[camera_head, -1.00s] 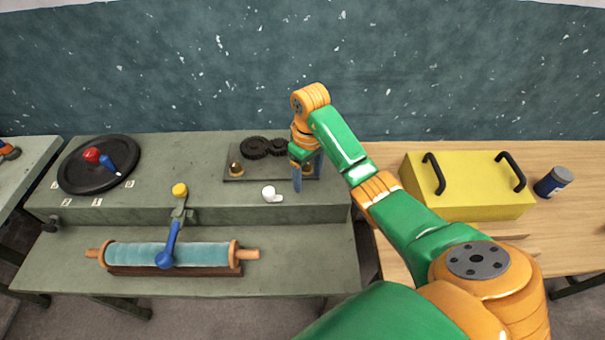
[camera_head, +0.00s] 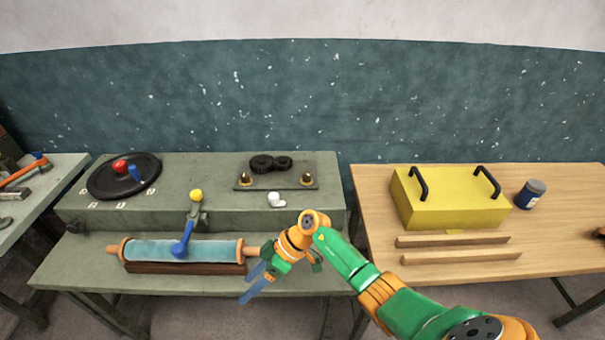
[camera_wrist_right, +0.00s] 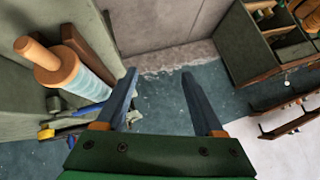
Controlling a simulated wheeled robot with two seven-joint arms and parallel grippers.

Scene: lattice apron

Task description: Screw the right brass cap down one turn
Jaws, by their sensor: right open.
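The right brass cap (camera_head: 306,179) sits on the right end of a dark plate (camera_head: 272,187) on the raised green bench. A second brass cap (camera_head: 244,178) sits on the plate's left end. My right gripper (camera_head: 254,285) is well in front of and below the plate, near the right end of the blue roller, with its blue fingers pointing down and left. In the right wrist view its two fingers (camera_wrist_right: 158,98) are apart with nothing between them. Neither cap shows in that view. My left gripper is not in view.
The blue roller (camera_head: 185,250) lies on the lower bench. A yellow box (camera_head: 450,205) with black handles stands on the wooden table at right.

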